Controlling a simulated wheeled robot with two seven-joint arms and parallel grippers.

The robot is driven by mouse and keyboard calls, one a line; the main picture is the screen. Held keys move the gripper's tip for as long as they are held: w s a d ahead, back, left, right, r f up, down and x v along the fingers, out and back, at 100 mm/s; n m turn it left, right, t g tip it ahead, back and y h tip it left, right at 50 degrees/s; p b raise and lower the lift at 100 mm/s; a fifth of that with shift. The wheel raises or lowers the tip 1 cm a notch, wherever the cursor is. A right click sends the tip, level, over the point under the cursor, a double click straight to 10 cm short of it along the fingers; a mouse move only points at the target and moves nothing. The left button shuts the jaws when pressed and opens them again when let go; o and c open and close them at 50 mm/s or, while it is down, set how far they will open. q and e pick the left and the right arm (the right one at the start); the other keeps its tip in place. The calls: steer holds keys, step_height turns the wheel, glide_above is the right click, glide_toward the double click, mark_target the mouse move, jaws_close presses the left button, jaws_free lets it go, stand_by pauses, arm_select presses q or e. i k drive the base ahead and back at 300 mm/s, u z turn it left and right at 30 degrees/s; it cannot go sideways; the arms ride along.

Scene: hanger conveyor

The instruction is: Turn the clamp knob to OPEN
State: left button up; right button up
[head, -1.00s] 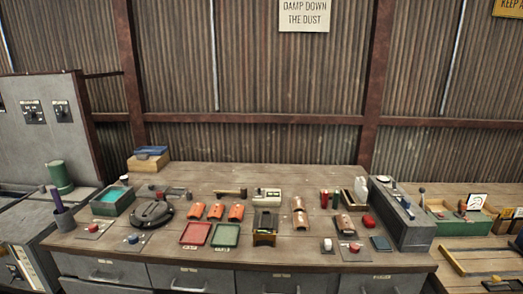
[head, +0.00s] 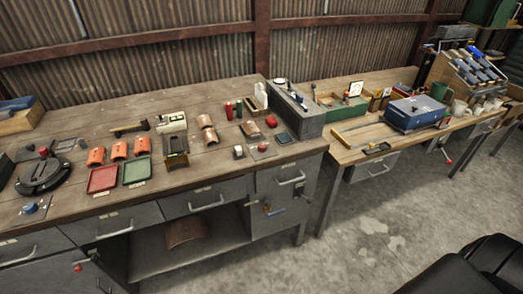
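I cannot make out a knob marked OPEN or a clamp that I can name with certainty in the head view. A grey block-shaped fixture (head: 296,108) stands at the right end of the near bench, with small parts on top. Neither gripper shows. A black rounded part at the lower right looks like my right arm, with no fingers visible.
The near wooden bench (head: 75,122) holds a red tray (head: 103,179), a green tray (head: 137,171), orange curved tiles and a black round device (head: 43,176). A second bench (head: 350,142) to the right carries a blue box (head: 415,113). Concrete floor (head: 370,235) is open in front.

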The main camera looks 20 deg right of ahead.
mark_target(262, 147)
steer(key=z, duration=0.7)
steer(key=k, duration=0.9)
steer(key=z, duration=0.85)
steer(key=k, duration=0.35)
steer(key=z, duration=1.15)
steer(key=i, duration=1.75)
steer(key=u, duration=1.3)
steer(key=i, duration=0.6)
steer(key=u, duration=0.65)
